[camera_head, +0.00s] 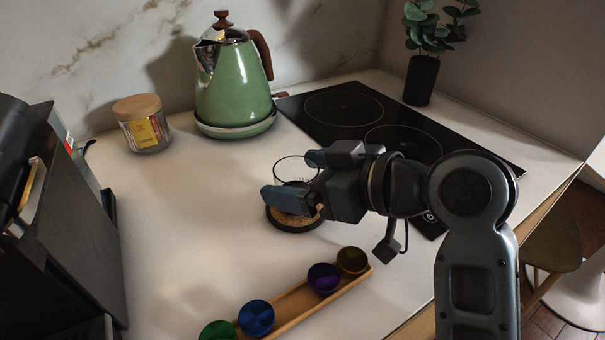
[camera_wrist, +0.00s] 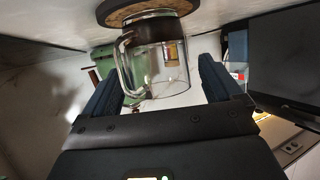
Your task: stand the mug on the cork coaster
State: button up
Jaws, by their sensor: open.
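The clear glass mug (camera_head: 292,167) stands upright on the round cork coaster (camera_head: 289,226), which has a dark rim. The wrist view is upside down: the coaster (camera_wrist: 112,10) is at the top, with the mug (camera_wrist: 158,66) against it. The mug's handle is on the left there, towards one finger. My gripper (camera_head: 296,177) is open at the mug, its blue-grey fingers on either side. In the wrist view, the gripper (camera_wrist: 160,75) shows gaps between the fingers and the glass. In the head view the fingers and wrist hide part of the mug and coaster.
A wooden holder (camera_head: 300,303) with several coloured capsules lies in front. A green kettle (camera_head: 232,85) and a lidded jar (camera_head: 143,124) stand behind. The black hob (camera_head: 343,106) and a plant (camera_head: 424,75) are back right; a dark machine (camera_head: 60,220) is left.

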jog(key=v, duration=1.2)
jog(key=shift+r, duration=0.1)
